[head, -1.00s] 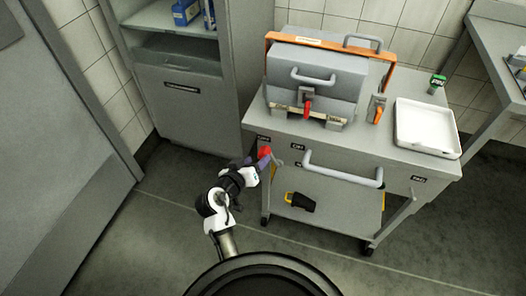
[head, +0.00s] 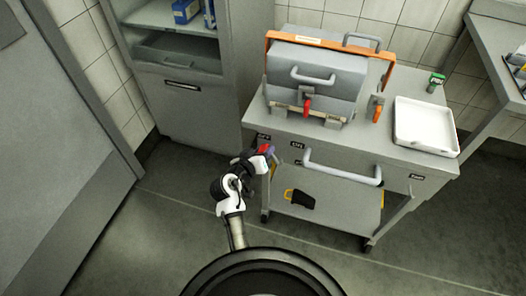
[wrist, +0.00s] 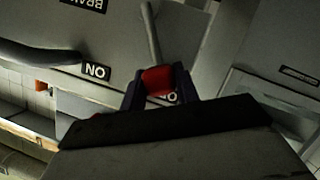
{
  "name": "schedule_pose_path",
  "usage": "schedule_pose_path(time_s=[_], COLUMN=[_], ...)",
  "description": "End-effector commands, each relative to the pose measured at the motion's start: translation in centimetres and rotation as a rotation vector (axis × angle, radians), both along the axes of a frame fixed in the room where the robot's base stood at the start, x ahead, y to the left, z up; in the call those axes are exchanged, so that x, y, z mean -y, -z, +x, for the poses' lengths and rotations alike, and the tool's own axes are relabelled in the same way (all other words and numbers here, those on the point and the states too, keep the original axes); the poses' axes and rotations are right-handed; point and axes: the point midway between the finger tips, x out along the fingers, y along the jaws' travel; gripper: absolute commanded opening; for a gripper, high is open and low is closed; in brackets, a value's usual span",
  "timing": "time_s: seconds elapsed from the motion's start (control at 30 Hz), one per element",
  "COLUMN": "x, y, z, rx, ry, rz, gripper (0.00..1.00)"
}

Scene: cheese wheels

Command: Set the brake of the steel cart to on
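The steel cart (head: 340,135) stands right of centre in the head view. Its brake lever shows in the wrist view as a thin grey rod (wrist: 151,35) ending in a red knob (wrist: 158,80). My gripper (head: 265,151) is at the cart's front left corner. In the wrist view my gripper's dark fingers (wrist: 158,88) lie close on both sides of the red knob and appear shut on it. An upside-down "ON" label (wrist: 97,72) is left of the knob. Another label beside the knob is partly hidden. A cut-off brake label (wrist: 85,4) is at the top.
On the cart are a grey box with an orange frame (head: 318,75), a white tray (head: 425,127) and a small green item (head: 436,82). A handle (head: 340,172) crosses the cart's front. A grey cabinet (head: 190,110) stands behind left. The floor at left is clear.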

Motion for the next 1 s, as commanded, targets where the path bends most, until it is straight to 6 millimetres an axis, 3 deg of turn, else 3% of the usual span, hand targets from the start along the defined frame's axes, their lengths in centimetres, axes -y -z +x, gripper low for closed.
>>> schedule_pose_path(time_s=[0.03,0.1,0.57,1.0], x=[0.0,0.0,0.5,3.5], y=[0.0,0.0,-0.3,-1.2], z=[0.0,0.0,-0.2,-1.2], rx=[0.0,0.0,0.022,0.133], ry=[0.0,0.0,0.001,0.003], rz=[0.0,0.0,0.066,0.404], gripper=[0.1,0.0,0.0,0.0])
